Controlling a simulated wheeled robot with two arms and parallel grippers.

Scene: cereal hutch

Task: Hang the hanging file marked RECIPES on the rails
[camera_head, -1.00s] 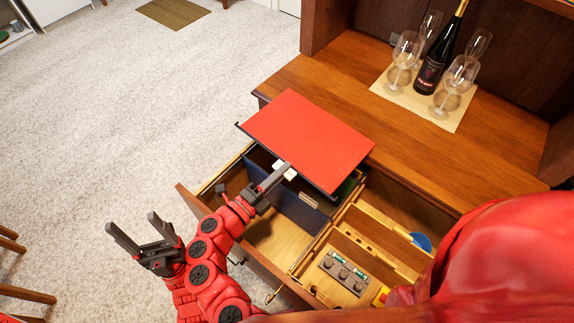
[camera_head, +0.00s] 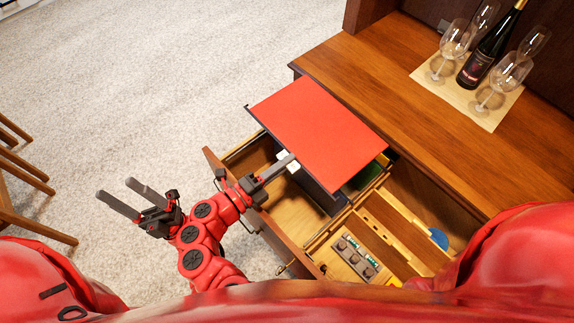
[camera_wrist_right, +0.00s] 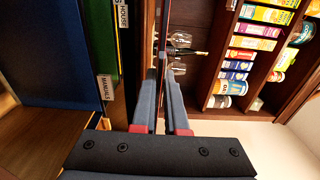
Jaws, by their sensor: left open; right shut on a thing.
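The red hanging file (camera_head: 318,130) is held out flat, tilted, above the open drawer, with dark bars along two opposite edges. A white tab (camera_head: 288,162) shows on its near edge; I cannot read it. My right gripper (camera_head: 289,159) is shut on that edge beside the tab. In the right wrist view, the right gripper's fingers (camera_wrist_right: 172,92) pinch the file, which shows edge-on as a thin red line (camera_wrist_right: 163,35). The drawer's light wooden rail (camera_head: 335,222) runs below, partly hidden by the file. My left gripper (camera_head: 116,188) is open and empty, left of the drawer.
In the drawer hang a blue file (camera_wrist_right: 45,50) tagged MANUALS and a green file (camera_wrist_right: 130,45) near a HOUSE tag. A wine bottle (camera_head: 490,50) and glasses stand on the hutch.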

